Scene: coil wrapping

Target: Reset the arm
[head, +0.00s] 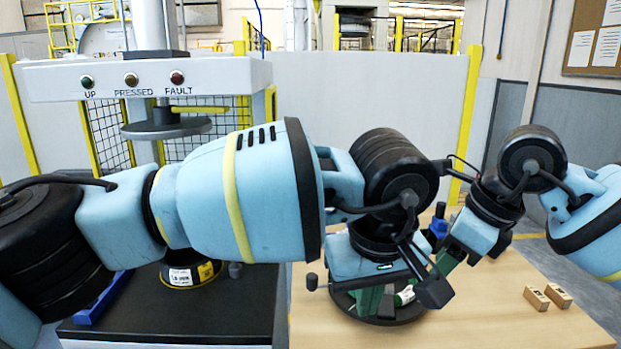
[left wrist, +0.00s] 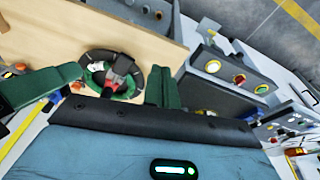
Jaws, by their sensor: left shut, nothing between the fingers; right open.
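My left arm crosses the head view from the left. Its gripper (head: 375,300) points down over the wooden table, at a black ring-shaped object (head: 408,314). Its green fingers are shut with nothing held; I cannot tell whether they touch the ring. The left wrist view shows the ring (left wrist: 90,75) on the table, with green, white and red parts at its middle. My right gripper (head: 435,272) reaches in from the right, open, close beside the left one. The left wrist and fingers partly hide the ring and the right fingertips.
A press panel (head: 150,82) labelled UP, PRESSED and FAULT stands at the left. A yellow-and-black round item (head: 190,274) sits on the dark table (head: 235,318), beside a blue object (head: 103,298). Small wooden blocks (head: 547,296) lie at the right. The wooden table's front right is clear.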

